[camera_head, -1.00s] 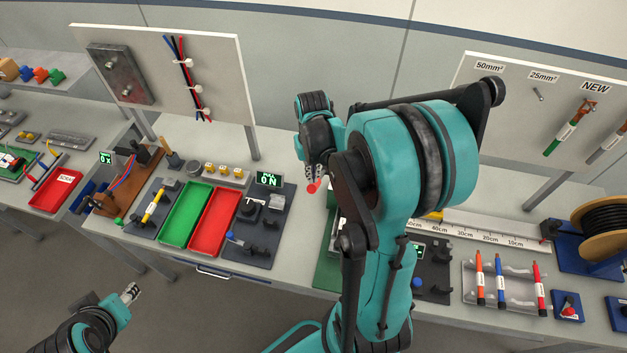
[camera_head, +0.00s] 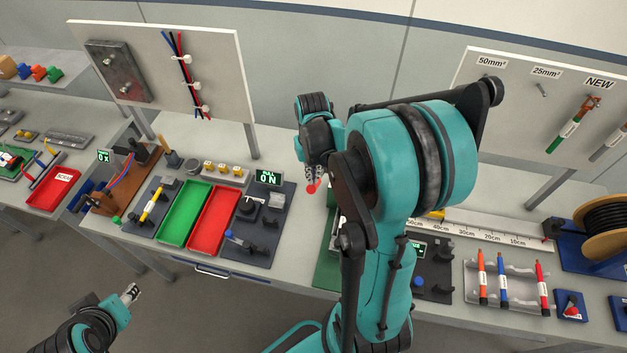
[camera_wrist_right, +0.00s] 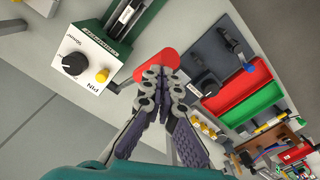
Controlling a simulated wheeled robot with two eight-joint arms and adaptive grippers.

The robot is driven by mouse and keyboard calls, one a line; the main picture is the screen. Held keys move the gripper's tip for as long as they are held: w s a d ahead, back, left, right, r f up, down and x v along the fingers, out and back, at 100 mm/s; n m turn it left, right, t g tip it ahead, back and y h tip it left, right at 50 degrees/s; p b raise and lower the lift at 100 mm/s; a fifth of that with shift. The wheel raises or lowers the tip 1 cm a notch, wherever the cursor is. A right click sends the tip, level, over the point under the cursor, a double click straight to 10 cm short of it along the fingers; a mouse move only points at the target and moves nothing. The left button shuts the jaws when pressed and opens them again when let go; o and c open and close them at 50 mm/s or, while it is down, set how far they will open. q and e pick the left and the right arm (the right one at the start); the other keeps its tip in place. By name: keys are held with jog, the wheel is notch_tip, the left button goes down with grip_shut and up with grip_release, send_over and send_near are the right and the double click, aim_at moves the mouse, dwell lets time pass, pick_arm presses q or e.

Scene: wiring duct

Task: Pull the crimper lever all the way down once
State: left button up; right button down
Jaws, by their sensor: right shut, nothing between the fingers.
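A red rounded lever grip (camera_head: 312,187) shows just below my right gripper (camera_head: 314,174) in the head view. In the right wrist view the red grip (camera_wrist_right: 157,63) lies at the fingertips of my right gripper (camera_wrist_right: 163,84), partly covered by them. The fingers are shut with nothing between them. I cannot tell whether they touch the grip. The green-based device (camera_wrist_right: 137,22) stands beside it, with a white box (camera_wrist_right: 85,65) carrying a black knob and a yellow button. My right arm hides most of this device in the head view. My left gripper (camera_head: 131,292) is low at the left, away from the bench; its opening is unclear.
Left of my right gripper are a dark station with a lit display (camera_head: 269,178), a red tray (camera_head: 214,222) and a green tray (camera_head: 184,214). Right of my arm are a ruler (camera_head: 480,233), a marker rack (camera_head: 520,272) and a cable spool (camera_head: 603,233).

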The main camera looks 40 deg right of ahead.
jog(key=shift+f+b, duration=9.25)
jog(key=shift+f, duration=1.45)
notch_tip(320, 180, up, 27)
jog(key=p, duration=2)
jog(key=shift+r+p, duration=0.15)
jog(key=shift+p, duration=0.15)
jog(key=s+a+f+n+t+b, duration=0.2)
jog(key=a+f+b, duration=0.6)
jog(key=b, duration=0.5)
jog(key=s+a+f+n+t+b, duration=0.2)
jog(key=s+a+f+t+b, duration=0.2)
jog(key=a+f+b, duration=0.5)
notch_tip(320, 180, down, 4)
jog(key=t+b, duration=0.1)
jog(key=b, duration=0.4)
jog(key=shift+d, duration=0.1)
